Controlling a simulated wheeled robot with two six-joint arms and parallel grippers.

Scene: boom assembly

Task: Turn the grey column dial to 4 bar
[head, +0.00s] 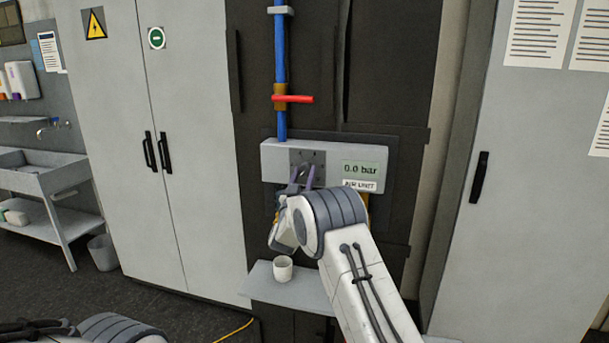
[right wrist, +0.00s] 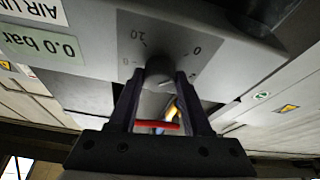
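The grey dial (right wrist: 158,74) sits on a darker scale plate (right wrist: 190,45) on the light grey air unit (head: 275,153); the scale shows 0 and 10. The right wrist picture is upside down. My right gripper (right wrist: 160,80) is at the dial, one dark finger on each side. The fingers look open, with a thin gap beside the dial; contact is hard to tell. In the head view my right gripper (head: 302,176) reaches up to the plate and largely hides the dial. The display (head: 361,170) reads 0.0 bar. My left gripper is not in view.
A blue pipe (head: 280,60) with a red lever (head: 295,99) rises above the unit. A white cup (head: 283,268) stands on a small shelf (head: 305,290) below my right wrist. Grey cabinets (head: 185,200) flank the unit; a sink (head: 45,175) is at far left.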

